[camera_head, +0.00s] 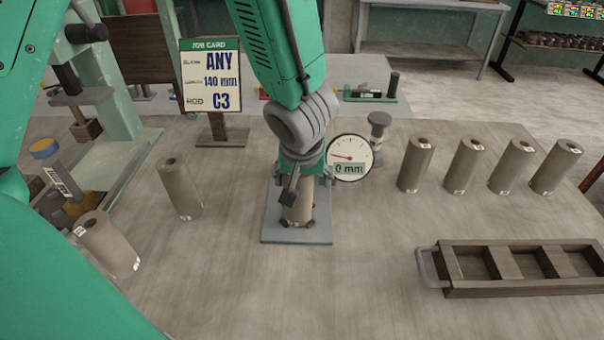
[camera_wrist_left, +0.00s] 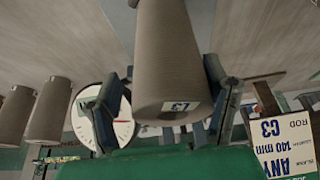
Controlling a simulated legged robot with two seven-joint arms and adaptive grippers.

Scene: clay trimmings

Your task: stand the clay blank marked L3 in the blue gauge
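The clay blank marked L3 (camera_wrist_left: 172,65) is a grey-brown cylinder with a white L3 label on its near end in the left wrist view. In the head view it shows upright (camera_head: 298,210) below my left gripper (camera_head: 305,182), over the plate of the blue gauge (camera_head: 270,233), among small dark blocks. My left gripper's fingers (camera_wrist_left: 168,85) lie against both sides of the blank and appear shut on it. I cannot tell whether its foot rests on the plate. The gauge's dial (camera_head: 349,155) reads 0 mm. My right gripper is not in view.
Several blanks (camera_head: 466,165) stand at the right behind a wooden tray (camera_head: 520,287) with compartments. A job card (camera_head: 210,75) stands behind. The table front centre is clear.

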